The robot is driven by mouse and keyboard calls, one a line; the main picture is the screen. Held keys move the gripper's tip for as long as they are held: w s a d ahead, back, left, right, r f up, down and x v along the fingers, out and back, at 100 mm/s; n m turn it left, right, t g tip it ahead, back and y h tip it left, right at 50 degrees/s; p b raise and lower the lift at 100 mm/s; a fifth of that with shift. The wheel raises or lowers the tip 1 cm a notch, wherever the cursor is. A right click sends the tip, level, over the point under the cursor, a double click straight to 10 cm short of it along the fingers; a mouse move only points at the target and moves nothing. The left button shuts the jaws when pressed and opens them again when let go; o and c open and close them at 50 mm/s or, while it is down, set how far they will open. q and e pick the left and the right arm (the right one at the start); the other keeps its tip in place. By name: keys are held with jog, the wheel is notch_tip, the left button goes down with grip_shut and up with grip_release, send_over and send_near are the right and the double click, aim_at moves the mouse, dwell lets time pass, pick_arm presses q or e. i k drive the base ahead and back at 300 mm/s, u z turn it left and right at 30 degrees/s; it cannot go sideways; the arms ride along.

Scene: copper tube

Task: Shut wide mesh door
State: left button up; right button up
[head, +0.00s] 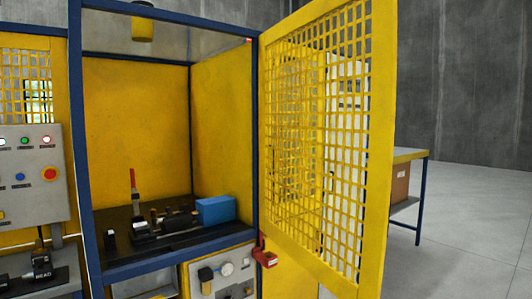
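The wide mesh door (378,150) is yellow with a grid of square holes. It stands open, hinged at the right blue post (255,130) of the cabinet and swung out toward me on the right. The cabinet opening (135,130) is uncovered, with yellow inner walls. A small red part (264,254) sits low on the right post, near the door's lower hinge-side corner. Neither of my grippers shows in the head view.
Inside the cabinet are a black machine (165,222) with a red upright lever and a blue box (215,210). A grey control panel (32,175) with buttons is at the left. A table (411,156) with a cardboard box stands behind the door. Open floor lies at the right.

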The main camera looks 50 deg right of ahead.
aim_at(383, 73)
jog(key=z, duration=0.6)
jog(key=i, duration=0.15)
jog(key=u, duration=2.45)
jog(key=k, duration=2.8)
jog(key=u, duration=1.7)
jog(key=i, duration=0.1)
jog(key=z, duration=3.85)
jog(key=i, duration=1)
jog(key=z, duration=0.15)
